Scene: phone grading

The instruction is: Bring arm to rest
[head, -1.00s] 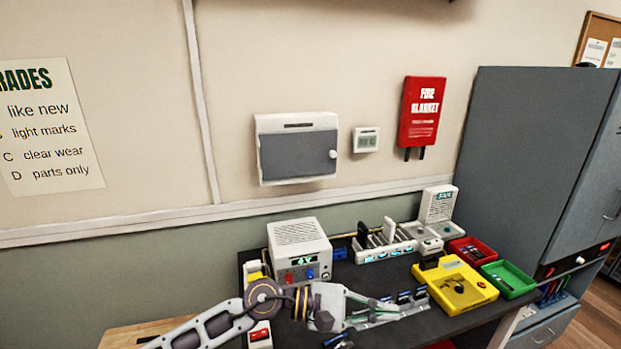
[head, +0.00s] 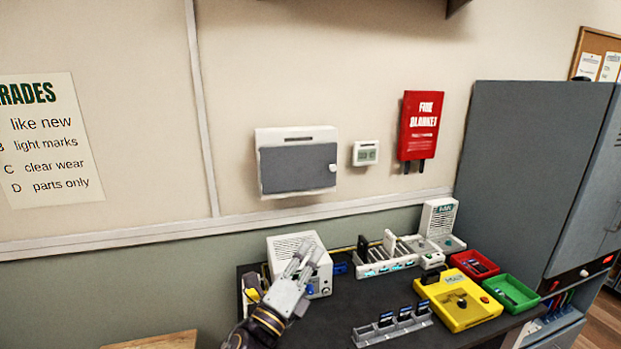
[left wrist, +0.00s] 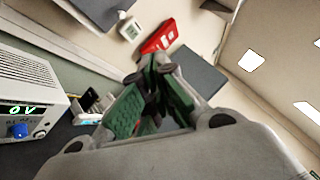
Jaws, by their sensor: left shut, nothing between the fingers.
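My left gripper (head: 303,262) is raised in front of the white power supply (head: 285,243) at the left of the dark bench, its fingers pointing up. It is shut and empty. In the left wrist view its green-padded fingers (left wrist: 150,92) come together with nothing between them, and the power supply (left wrist: 25,95) with a lit display stands at the left. In the head view the gripper covers part of the supply's front. My right gripper is not in view.
On the bench (head: 345,310) are a grey rack of phones (head: 392,328), a white slotted stand (head: 385,262), a yellow box (head: 458,300), a red tray (head: 474,264) and a green tray (head: 510,292). A tall grey cabinet (head: 525,170) stands at right. The air above the bench is clear.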

